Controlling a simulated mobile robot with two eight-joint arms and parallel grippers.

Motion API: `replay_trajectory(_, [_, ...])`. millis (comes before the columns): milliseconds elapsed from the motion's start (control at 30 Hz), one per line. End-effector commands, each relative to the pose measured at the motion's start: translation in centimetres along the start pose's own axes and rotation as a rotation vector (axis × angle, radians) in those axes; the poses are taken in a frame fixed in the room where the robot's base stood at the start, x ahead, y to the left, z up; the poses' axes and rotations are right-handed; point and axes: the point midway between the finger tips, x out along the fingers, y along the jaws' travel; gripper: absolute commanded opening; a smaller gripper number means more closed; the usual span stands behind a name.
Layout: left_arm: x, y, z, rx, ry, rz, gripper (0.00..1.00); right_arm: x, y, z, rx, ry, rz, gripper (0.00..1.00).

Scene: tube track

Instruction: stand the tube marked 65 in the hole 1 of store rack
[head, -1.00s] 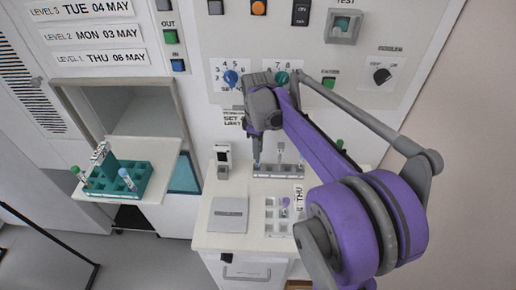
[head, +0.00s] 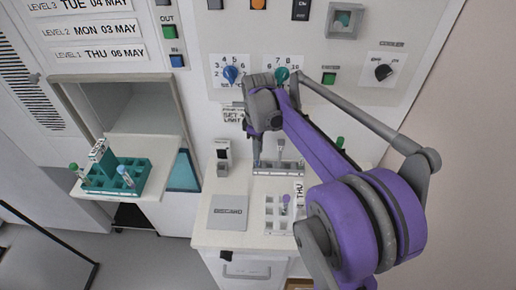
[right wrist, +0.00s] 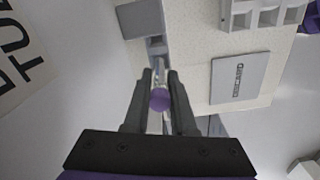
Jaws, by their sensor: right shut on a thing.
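My right gripper (head: 257,160) points down at the left end of a grey rack (head: 290,170) at the back of the white counter. In the right wrist view the gripper (right wrist: 160,88) is shut on a clear tube with a purple cap (right wrist: 160,100). The tube's number cannot be read. Its lower end is hidden, so I cannot tell whether it is in a hole. A white rack (head: 269,228) on the counter holds another purple-capped tube (head: 285,200). My left gripper is not in view.
A teal rack (head: 100,186) with several tubes stands on a shelf at left. The wall panel with knobs (head: 231,74) rises close behind the gripper.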

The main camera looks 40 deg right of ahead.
Motion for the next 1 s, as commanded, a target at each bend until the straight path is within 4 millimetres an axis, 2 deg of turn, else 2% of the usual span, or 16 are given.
replay_trajectory(1000, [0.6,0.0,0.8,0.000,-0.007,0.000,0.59,1.2,0.0,0.1,0.000,0.000,0.000,0.00])
